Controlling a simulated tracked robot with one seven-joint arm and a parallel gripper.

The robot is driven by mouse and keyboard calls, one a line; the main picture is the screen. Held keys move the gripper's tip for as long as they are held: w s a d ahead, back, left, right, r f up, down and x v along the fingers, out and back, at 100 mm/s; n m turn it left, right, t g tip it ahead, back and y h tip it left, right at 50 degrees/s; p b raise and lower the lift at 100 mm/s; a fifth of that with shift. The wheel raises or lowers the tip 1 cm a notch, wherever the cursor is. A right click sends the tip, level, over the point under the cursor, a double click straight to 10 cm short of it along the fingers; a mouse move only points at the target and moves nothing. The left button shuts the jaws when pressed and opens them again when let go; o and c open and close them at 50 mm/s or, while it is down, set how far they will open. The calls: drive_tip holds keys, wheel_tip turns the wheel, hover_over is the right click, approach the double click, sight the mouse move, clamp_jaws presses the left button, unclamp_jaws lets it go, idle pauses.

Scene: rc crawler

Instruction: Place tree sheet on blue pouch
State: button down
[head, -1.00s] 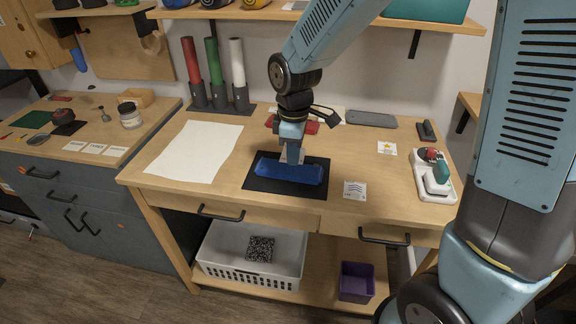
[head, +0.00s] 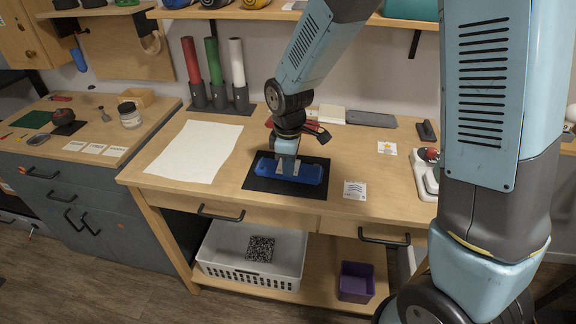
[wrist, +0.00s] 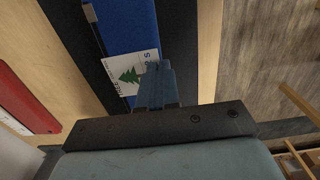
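The blue pouch (head: 311,174) lies on a black mat (head: 258,183) on the wooden table; it also shows at the top of the wrist view (wrist: 128,25). The tree sheet (wrist: 127,74) is a small white card with a green tree and blue lettering. It lies over the pouch's face in the wrist view, its edge at my fingertips. My gripper (head: 286,166) points down at the pouch's middle. Its fingers (wrist: 158,82) look closed on the sheet's edge. In the head view only a pale bit of the sheet shows by the fingers; whether it touches the pouch is unclear.
A large white sheet (head: 194,151) lies left of the mat. A card with wavy lines (head: 354,190) and a star card (head: 387,148) lie to the right. A red item (head: 318,132) sits behind my gripper. A white tray (head: 424,178) is partly behind my arm.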

drive_tip(key=c, duration=1.8)
unclamp_jaws()
drive_tip(key=shift+f, duration=0.1)
drive_tip(key=shift+c, duration=0.2)
drive_tip(key=o, duration=0.5)
drive_tip(key=shift+c, duration=0.2)
wheel_tip(320, 180, up, 12)
drive_tip(key=shift+d+r, duration=0.15)
drive_tip(key=shift+r, duration=0.1)
